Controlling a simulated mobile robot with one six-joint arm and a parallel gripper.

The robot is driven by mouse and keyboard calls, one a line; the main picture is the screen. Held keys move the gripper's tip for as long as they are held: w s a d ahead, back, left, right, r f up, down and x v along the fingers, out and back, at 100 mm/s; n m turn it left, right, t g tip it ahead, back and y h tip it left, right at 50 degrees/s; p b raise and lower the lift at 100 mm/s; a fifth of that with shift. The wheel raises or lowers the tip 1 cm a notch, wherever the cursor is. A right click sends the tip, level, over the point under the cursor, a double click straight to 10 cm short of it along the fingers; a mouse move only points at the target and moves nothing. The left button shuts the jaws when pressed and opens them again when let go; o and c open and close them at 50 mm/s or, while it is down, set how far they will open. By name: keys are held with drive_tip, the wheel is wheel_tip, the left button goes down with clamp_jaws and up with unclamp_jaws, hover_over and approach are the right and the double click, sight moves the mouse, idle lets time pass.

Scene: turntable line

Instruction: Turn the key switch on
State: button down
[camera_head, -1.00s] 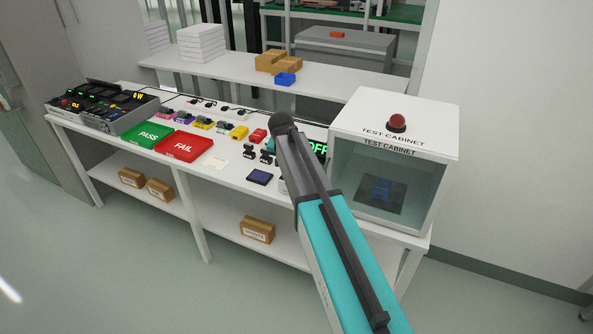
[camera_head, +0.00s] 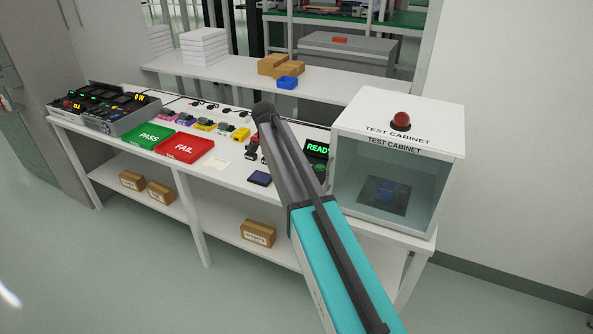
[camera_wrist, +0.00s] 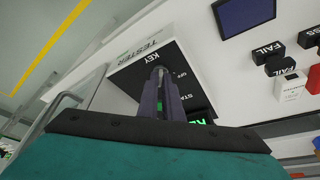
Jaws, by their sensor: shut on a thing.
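The tester (camera_wrist: 128,74) is a box with a black top panel in the wrist view. Its panel carries the words KEY and OFF and part of another label. My gripper (camera_wrist: 160,74) points down at the panel beside the word KEY, its fingers shut on the key switch, which they mostly hide. Green lit letters show partly behind the fingers. In the head view the tester's display (camera_head: 318,148) reads READY in green, with a green button (camera_head: 319,167) below it. My arm hides the gripper and key there.
The test cabinet (camera_head: 450,120) with a red dome lamp (camera_head: 401,120) stands close right of the tester. A dark blue pad (camera_head: 260,178), a green PASS tray (camera_head: 148,136) and a red FAIL tray (camera_head: 184,148) lie to the left.

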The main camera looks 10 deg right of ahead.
drive_tip(key=shift+s+d+f+m+g, duration=0.1)
drive_tip(key=shift+d+m+g, duration=0.15)
drive_tip(key=shift+m, duration=0.25)
drive_tip(key=c, duration=1.9)
unclamp_jaws()
drive_tip(key=shift+a, duration=0.15)
drive_tip(key=shift+b+v, duration=0.3)
drive_tip(key=shift+v, duration=0.55)
drive_tip(key=b+v, duration=0.2)
drive_tip(key=v, duration=1)
drive_tip(key=shift+a, duration=0.1)
